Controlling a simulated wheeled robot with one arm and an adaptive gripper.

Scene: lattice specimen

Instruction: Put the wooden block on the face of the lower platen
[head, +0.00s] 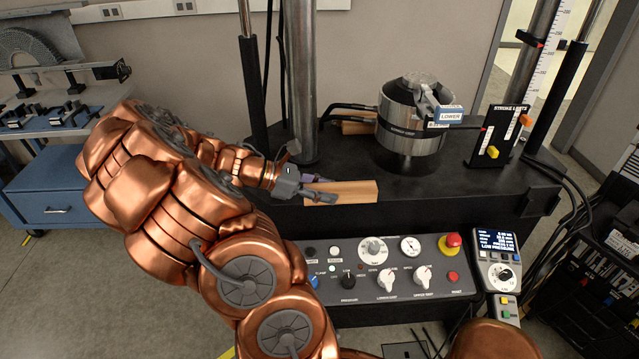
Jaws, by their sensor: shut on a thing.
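My gripper (322,194) is shut on a wooden block (355,189), a light brown bar that sticks out to the right of the fingers. The block is at the front edge of the machine's black bed, above the control panel; I cannot tell whether it touches the bed. The lower platen (411,113), a silver and black cylinder with a "LOWER" tag, stands to the right and farther back. A grey metal piece (421,82) lies on its top, so part of the face is hidden. My gripper and the block are apart from the platen.
A steel column (301,80) stands left of the platen. The stroke limits plate (499,137) stands to its right. The control panel (385,265) with a red button is in front. The black bed (460,185) is clear at front right.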

